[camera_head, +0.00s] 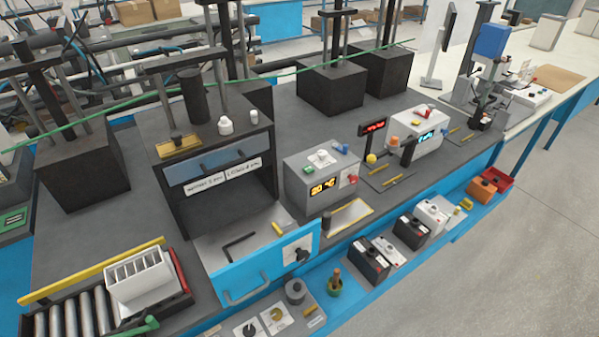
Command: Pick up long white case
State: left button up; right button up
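A white slotted case (140,280) stands at the lower left, by the metal rollers, with its open compartments facing up. On the blue lower shelf at the right, a white box with a dark cap (430,217) stands among black batteries. A flatter white case (388,252) lies between two black batteries (368,262) (411,231). I cannot tell from this view which of these is the long white case. Neither of my grippers shows in the head view.
Metal rollers (70,322) and a yellow bar (92,270) border the slotted case. A blue-fronted open drawer (265,266) juts out to its right. A grey box with a display (320,178) stands on the bench. The grey floor (500,270) at the right is clear.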

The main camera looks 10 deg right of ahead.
aim_at(127, 279)
jog(key=u, duration=1.05)
